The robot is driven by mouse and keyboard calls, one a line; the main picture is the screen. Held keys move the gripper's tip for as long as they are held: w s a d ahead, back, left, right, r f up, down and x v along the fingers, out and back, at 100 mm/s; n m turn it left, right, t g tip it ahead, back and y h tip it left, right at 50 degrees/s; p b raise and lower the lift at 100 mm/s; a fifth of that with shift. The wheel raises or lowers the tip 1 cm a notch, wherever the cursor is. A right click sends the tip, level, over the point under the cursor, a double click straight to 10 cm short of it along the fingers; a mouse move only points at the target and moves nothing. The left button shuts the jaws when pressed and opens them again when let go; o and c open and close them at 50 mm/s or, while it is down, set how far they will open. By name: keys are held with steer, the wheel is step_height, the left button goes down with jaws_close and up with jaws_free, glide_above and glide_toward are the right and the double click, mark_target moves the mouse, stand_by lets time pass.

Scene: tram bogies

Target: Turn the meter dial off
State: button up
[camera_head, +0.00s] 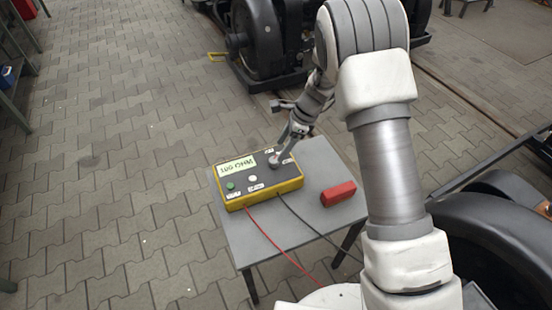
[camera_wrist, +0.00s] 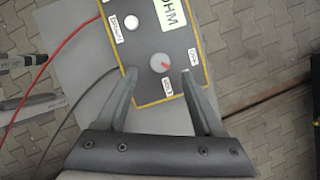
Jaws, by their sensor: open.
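The meter (camera_head: 258,178) is a yellow box with a dark top, lying on a small grey table (camera_head: 240,245). Its display reads upside down in the head view. The dial (camera_wrist: 161,63) is a round grey knob with a red mark, near one end of the meter's top; it also shows in the head view (camera_head: 274,162). Small white labels lie around it, too blurred to read surely. My gripper (camera_wrist: 159,75) is open, with one finger on each side of the dial and a gap to both. Whether the fingertips touch the meter's top I cannot tell.
A red block (camera_head: 338,194) lies on the table right of the meter. A red cable (camera_head: 280,248) and a black cable (camera_head: 315,228) run from the meter across the table. A green button (camera_head: 230,186) and a white button (camera_head: 252,178) sit on the meter. Dark wheels (camera_head: 262,35) stand behind.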

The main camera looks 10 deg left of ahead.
mark_target(274, 160)
steer(key=x, duration=0.5)
steer(key=shift+f+b, duration=0.25)
steer(key=shift+b, duration=0.15)
jaws_close()
